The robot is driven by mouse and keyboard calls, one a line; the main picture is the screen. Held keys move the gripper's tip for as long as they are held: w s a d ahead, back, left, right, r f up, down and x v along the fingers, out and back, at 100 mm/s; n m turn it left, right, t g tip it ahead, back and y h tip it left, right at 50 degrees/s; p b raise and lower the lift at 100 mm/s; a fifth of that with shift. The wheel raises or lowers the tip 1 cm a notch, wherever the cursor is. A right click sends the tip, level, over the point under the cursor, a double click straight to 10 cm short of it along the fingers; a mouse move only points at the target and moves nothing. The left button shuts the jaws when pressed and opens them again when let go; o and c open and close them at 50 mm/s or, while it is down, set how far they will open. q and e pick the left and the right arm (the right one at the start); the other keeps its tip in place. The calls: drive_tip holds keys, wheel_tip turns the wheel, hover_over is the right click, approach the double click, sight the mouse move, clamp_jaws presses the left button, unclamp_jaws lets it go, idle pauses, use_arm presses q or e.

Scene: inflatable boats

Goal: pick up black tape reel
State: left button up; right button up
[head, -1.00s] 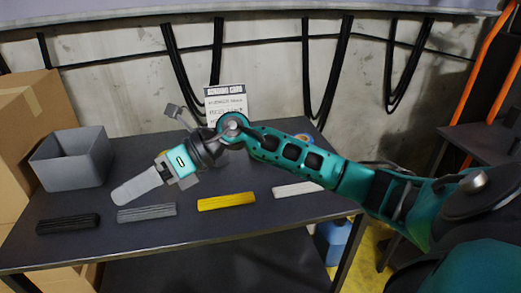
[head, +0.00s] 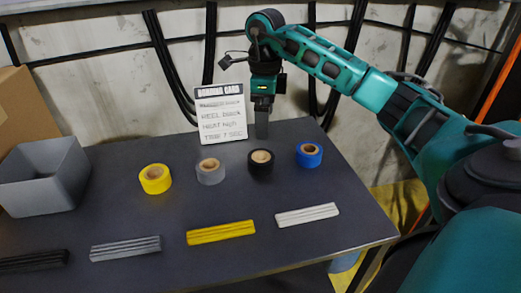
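The black tape reel (head: 261,170) lies flat on the dark table, with a tan core, between the grey reel (head: 211,176) and the blue reel (head: 309,160). My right gripper (head: 262,132) points down above and behind the black reel, apart from it. Its fingers overlap in this view, so their opening is hidden. My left gripper is not in view. The bonding card (head: 220,105) stands upright behind the reels; its text appears to read "REEL BLACK".
A yellow reel (head: 155,180) lies left of the grey one. An open grey bin (head: 45,178) stands at the left. Black, grey, yellow (head: 221,233) and white (head: 307,214) strips lie along the front. Cables hang on the back wall.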

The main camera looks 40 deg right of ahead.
drive_tip(key=b, duration=0.1)
hover_over(261, 156)
drive_tip(key=s, duration=0.2)
drive_tip(key=f, duration=0.7)
drive_tip(key=shift+w+a, duration=0.1)
drive_tip(key=shift+a, duration=0.25)
drive_tip(key=shift+w+a+f+b, duration=0.1)
drive_tip(key=shift+w+f+b, duration=0.05)
drive_tip(key=shift+f, duration=1.3)
drive_tip(key=shift+w+a+f+b, duration=0.1)
drive_tip(key=shift+f+b, duration=0.05)
drive_tip(key=shift+f, duration=1.3)
drive_tip(key=shift+c, duration=0.5)
drive_tip(key=c, duration=1)
drive_tip(key=shift+r, duration=0.15)
